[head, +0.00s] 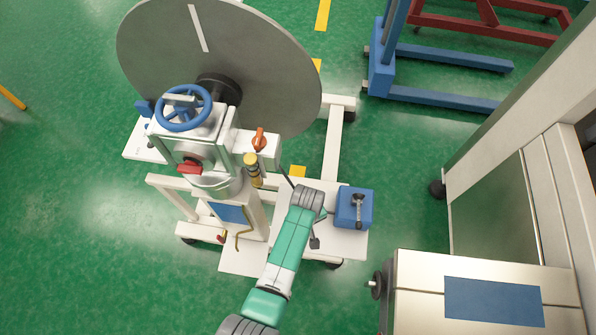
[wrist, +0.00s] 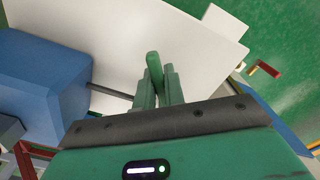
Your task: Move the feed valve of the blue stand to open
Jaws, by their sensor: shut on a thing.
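My gripper (wrist: 160,85) has its two green fingers shut on a green lever handle (wrist: 153,66) in the wrist view. The lever's upper end stands out above the fingertips; its lower part and pivot are hidden by the fingers. A grey pipe (wrist: 112,93) runs from a blue box (wrist: 45,80) toward the gripped lever. In the head view the blue box (head: 354,208) sits on the white cart deck (head: 345,243), right of my wrist. My wrist hides most of the valve there. The lever's open or closed position cannot be told.
A white machine with a blue handwheel (head: 184,108), a large grey disc (head: 215,50) and an orange lever (head: 259,139) stands left of my arm. A cream cabinet (head: 480,300) is at lower right. A blue frame (head: 440,95) is behind. Green floor is clear at left.

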